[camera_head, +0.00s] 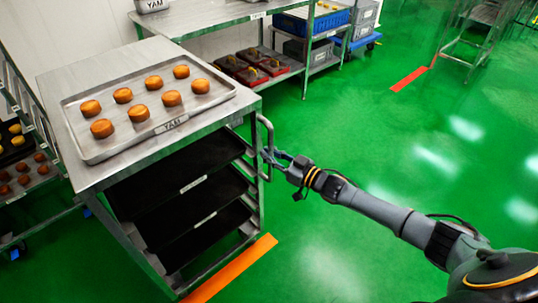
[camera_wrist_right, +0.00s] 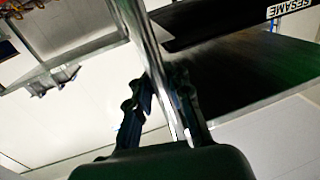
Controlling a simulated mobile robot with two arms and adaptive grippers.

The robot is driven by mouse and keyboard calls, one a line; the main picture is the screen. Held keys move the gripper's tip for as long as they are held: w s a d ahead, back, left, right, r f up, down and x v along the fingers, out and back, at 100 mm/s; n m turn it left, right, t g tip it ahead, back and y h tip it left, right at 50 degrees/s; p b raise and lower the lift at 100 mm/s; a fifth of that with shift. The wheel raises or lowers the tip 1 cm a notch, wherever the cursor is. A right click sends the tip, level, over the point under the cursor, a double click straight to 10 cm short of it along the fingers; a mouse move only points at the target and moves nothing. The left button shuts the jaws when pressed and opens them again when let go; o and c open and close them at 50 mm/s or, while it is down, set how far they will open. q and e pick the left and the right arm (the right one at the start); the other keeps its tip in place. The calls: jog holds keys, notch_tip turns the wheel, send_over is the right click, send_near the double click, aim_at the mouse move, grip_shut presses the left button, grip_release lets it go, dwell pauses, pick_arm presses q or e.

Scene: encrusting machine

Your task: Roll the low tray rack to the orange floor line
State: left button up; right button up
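The low tray rack (camera_head: 148,154) is a steel frame at the left of the head view, with dark trays (camera_head: 195,182) on its shelves. A vertical handle (camera_head: 269,150) stands on its right side. My right gripper (camera_head: 272,157) is at that handle; in the right wrist view its fingers (camera_wrist_right: 165,105) lie on both sides of the handle bar (camera_wrist_right: 160,60) and appear shut on it. An orange floor line (camera_head: 232,268) runs along the floor by the rack's lower right front corner, partly hidden by the rack. My left gripper is not in view.
A tray (camera_head: 102,150) of several round buns lies on the rack top. Another rack (camera_head: 38,172) stands close on the left. A steel table (camera_head: 210,17) with crates stands behind. A red-orange floor strip (camera_head: 409,79) lies farther off.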

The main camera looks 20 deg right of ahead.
jog(key=o, duration=0.4)
jog(key=shift+d, duration=0.2)
jog(key=shift+a, duration=0.1)
jog(key=shift+s, duration=0.1)
jog(key=v, duration=1.2)
